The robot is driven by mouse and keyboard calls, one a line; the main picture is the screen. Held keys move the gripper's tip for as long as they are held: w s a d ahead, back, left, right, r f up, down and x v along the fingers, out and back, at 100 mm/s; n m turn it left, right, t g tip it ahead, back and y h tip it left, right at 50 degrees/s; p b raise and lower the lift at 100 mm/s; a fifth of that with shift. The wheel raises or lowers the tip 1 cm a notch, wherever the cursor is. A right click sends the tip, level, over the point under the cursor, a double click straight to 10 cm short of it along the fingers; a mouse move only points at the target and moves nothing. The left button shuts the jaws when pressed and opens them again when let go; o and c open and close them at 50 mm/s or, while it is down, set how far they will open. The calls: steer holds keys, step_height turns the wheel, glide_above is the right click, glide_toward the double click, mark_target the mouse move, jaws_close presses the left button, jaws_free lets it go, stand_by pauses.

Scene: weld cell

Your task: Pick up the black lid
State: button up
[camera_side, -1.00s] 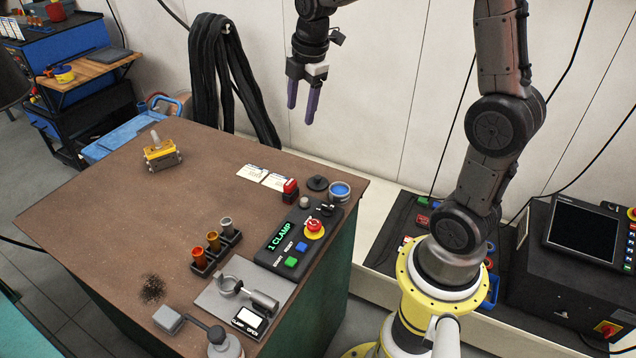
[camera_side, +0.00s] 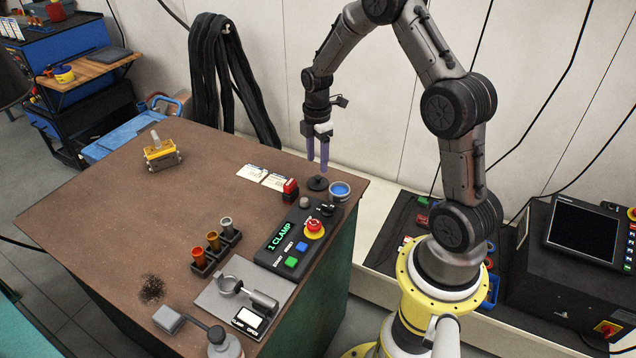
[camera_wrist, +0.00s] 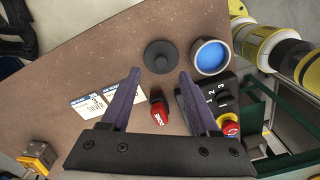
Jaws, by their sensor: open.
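The black lid (camera_side: 318,184) is a small round disc with a knob, lying flat on the brown table near its back right corner. In the wrist view the lid (camera_wrist: 160,56) lies ahead of the fingertips, about midway between them across the picture. My gripper (camera_side: 318,168) has purple fingers pointing down, just above or behind the lid; the side view does not settle the exact height. In the wrist view my gripper (camera_wrist: 160,74) is open with nothing between its fingers.
A cup with blue contents (camera_side: 340,190) stands close right of the lid. A red stamp-like block (camera_side: 290,188) stands to its left, near white cards (camera_side: 265,177). A control box (camera_side: 300,235) with buttons and a knob sits in front. The table's left part is mostly clear.

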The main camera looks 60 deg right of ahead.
mark_target(317, 177)
steer(key=shift+a+f, duration=0.1)
steer(key=shift+f, duration=2.6)
steer(key=shift+c, duration=0.2)
jaws_close()
